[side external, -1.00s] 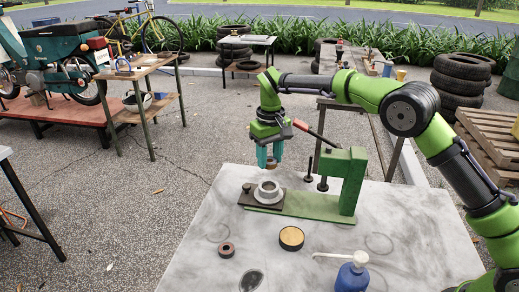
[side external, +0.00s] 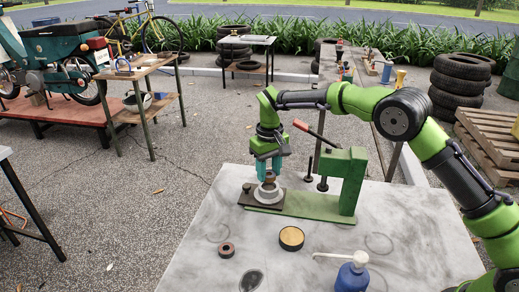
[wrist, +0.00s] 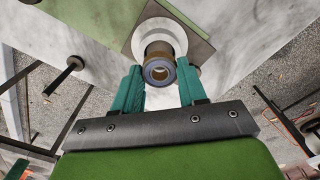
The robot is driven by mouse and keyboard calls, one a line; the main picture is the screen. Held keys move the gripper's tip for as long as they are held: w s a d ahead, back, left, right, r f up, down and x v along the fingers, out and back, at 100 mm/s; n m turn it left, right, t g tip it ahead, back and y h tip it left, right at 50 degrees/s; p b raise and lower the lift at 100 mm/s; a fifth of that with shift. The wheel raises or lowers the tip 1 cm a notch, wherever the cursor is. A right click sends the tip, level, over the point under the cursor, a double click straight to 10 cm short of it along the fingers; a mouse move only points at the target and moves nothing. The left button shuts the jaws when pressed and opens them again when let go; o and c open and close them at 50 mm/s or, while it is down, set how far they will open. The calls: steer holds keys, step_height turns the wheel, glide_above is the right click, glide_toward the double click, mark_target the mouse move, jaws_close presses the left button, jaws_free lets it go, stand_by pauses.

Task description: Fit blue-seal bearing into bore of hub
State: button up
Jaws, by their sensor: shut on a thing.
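My gripper (side external: 268,166) is shut on the blue-seal bearing, directly above the hub (side external: 266,195). In the wrist view my gripper's teal fingers (wrist: 160,74) stand either side of the bearing (wrist: 158,73), a brownish-gold cylinder whose near end has a blue-grey ring with a hole. The hub is a pale round flanged piece on the dark plate of the green press base; it shows behind the bearing in the wrist view (wrist: 165,30). In the side view the bearing (side external: 270,178) meets the hub's top; the bore is hidden, so I cannot tell whether it has entered.
The green press (side external: 347,182) with its red-tipped lever stands just right of the hub. A brown ring (side external: 227,249), a yellow-topped tin (side external: 291,238) and a blue pump bottle (side external: 352,275) stand on the grey tabletop (side external: 320,262). Dark pins stand between hub and press.

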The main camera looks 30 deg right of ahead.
steer(key=shift+f, duration=0.65)
steer(key=shift+f, duration=0.8)
stand_by(1.0)
steer(key=shift+r, duration=0.1)
steer(key=shift+r, duration=0.35)
steer(key=shift+f, duration=0.2)
stand_by(1.7)
steer(key=shift+r, duration=0.25)
stand_by(0.5)
steer(key=shift+f, duration=0.45)
stand_by(0.9)
steer(key=shift+r, duration=0.2)
